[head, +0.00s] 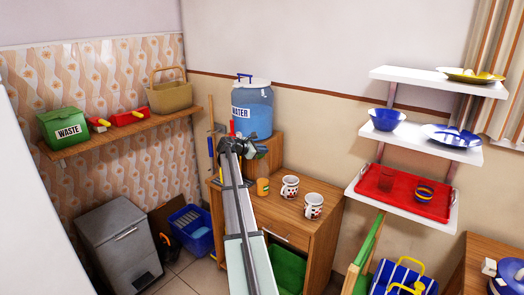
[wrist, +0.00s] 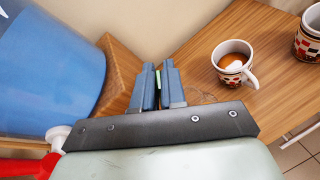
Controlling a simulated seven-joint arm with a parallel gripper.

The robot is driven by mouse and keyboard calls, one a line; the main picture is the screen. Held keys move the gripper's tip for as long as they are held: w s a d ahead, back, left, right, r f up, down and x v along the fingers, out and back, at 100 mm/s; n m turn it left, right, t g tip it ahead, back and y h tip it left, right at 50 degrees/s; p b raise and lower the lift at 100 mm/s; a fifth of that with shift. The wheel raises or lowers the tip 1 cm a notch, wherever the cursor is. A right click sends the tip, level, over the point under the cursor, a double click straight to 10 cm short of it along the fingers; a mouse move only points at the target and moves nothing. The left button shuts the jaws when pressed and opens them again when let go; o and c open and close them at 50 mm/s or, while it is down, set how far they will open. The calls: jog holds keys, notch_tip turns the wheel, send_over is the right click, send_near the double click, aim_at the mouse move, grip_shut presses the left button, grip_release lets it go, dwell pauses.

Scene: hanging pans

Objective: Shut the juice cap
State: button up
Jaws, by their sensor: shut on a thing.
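I cannot make out a juice cap for certain in either view. My gripper (head: 240,146) is in front of the blue water container (head: 252,111), above the wooden desk. In the wrist view its two blue-grey fingers (wrist: 158,88) are close together, with a thin pale green sliver between them. Most of what they hold is hidden. An orange cup-like thing (head: 262,187) stands on the desk, just right of my arm. The blue container also fills the left of the wrist view (wrist: 45,70).
Two patterned mugs stand on the desk (head: 300,225), one at the left (head: 289,187) and one at the right (head: 313,206). The nearer mug in the wrist view (wrist: 233,62) holds something orange-brown. A red and white part (wrist: 28,168) is at lower left there.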

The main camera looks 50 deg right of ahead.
jog(key=shift+s, duration=0.15)
grip_shut()
jog(key=shift+s+a+f+m+t+h, duration=0.3)
jog(key=shift+s+m+t, duration=0.2)
jog(key=shift+m, duration=0.2)
jog(key=shift+s+a+f+m+t+h, duration=0.15)
jog(key=shift+s+f+m+t+h, duration=0.15)
jog(key=shift+m, duration=0.3)
jog(key=shift+s+a+f+m+t+h, duration=0.2)
jog(key=shift+s+m, duration=0.1)
jog(key=shift+m, duration=0.3)
jog(key=shift+s+f+m+t+h, duration=0.3)
jog(key=shift+s+f+m+h, duration=0.1)
jog(key=shift+m, duration=0.5)
jog(key=shift+s+a+f+m+t+h, duration=0.15)
jog(key=shift+f+m+h, duration=0.15)
jog(key=shift+m, duration=0.25)
jog(key=shift+s+d+f+m+t+h, duration=0.1)
jog(key=shift+f+m+t+h, duration=0.15)
jog(key=shift+m, duration=0.3)
jog(key=shift+f, duration=0.1)
jog(key=o, duration=0.6)
grip_release()
jog(key=shift+a, duration=0.2)
